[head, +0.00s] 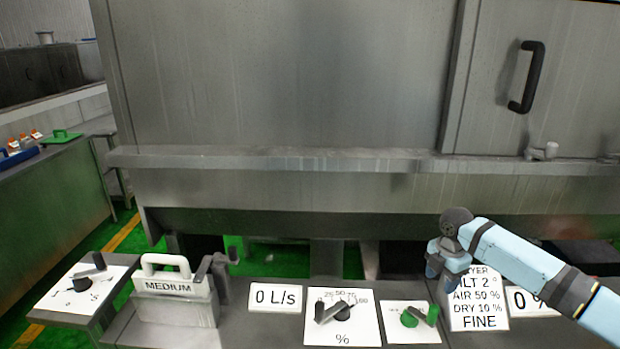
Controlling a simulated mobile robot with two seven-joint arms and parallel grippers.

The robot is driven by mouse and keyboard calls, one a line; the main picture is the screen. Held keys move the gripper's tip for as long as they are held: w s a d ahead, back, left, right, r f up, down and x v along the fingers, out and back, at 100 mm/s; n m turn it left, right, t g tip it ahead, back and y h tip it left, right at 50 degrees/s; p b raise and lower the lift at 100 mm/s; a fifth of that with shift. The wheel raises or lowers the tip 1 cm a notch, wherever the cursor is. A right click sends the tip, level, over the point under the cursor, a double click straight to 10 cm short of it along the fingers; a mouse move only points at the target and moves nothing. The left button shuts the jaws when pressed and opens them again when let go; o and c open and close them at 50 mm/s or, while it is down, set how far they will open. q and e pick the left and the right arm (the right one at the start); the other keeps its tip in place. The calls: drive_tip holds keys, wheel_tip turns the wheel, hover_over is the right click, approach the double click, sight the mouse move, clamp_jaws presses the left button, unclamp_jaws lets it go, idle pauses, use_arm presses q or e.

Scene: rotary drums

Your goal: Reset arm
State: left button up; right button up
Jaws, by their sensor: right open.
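My right arm comes in from the right, and its light blue right gripper (437,270) hangs above the control panel. It is open, with nothing seen between its fingers. It is in front of the left edge of a white settings card (480,315) that reads TILT 2°, AIR 50 %, DRY 10 % and FINE, and hides part of that card. A small dial plate with a green knob (420,315) lies below and left of the gripper, apart from it in the picture. My left gripper is not in view.
The panel also bears a percent dial (342,335), a "0 L/s" display (275,298), a handled block marked MEDIUM (172,290) and a dial at far left (80,301). A large metal machine (280,75) with a black door handle (526,77) stands behind.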

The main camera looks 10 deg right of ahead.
drive_tip(key=s+a+f+m+t+y+p, duration=0.1)
drive_tip(key=s+a+f+m+t+y, duration=0.15)
drive_tip(key=s+a+f, duration=0.55)
drive_tip(key=s+a+f+m+t+y+p, duration=0.1)
drive_tip(key=s+a+f+m+t, duration=0.3)
drive_tip(key=a+f, duration=0.7)
drive_tip(key=s+a+r+m+t, duration=0.1)
drive_tip(key=s+a+m+t, duration=0.1)
drive_tip(key=s+m, duration=0.3)
drive_tip(key=s+a+r+m+t, duration=0.2)
drive_tip(key=s+m, duration=0.4)
drive_tip(key=s, duration=0.8)
drive_tip(key=shift+a+r+p, duration=0.25)
drive_tip(key=shift+a+p, duration=0.15)
drive_tip(key=shift+a, duration=0.45)
